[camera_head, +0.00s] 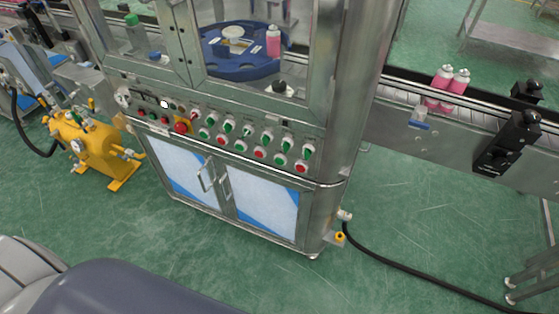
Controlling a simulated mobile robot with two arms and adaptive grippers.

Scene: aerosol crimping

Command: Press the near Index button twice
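The control panel (222,128) runs across the front of a steel machine. It carries rows of small controls, mostly green and red buttons and switches with pale surrounds. A larger red knob (181,127) stands out at the left, with a white lit button (164,104) above it. Several green controls sit in the upper row, and red buttons such as the one at the right end (301,166) sit in the lower row. The labels are too small to read, so I cannot tell which is the near Index button. Neither of my grippers is in view.
Behind the machine's windows is a blue round table (240,68) with a pink can (273,41). Pink cans (444,77) stand on a conveyor (400,86) at right. A yellow pump unit (88,147) stands at left. A black hose (420,270) crosses the open green floor.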

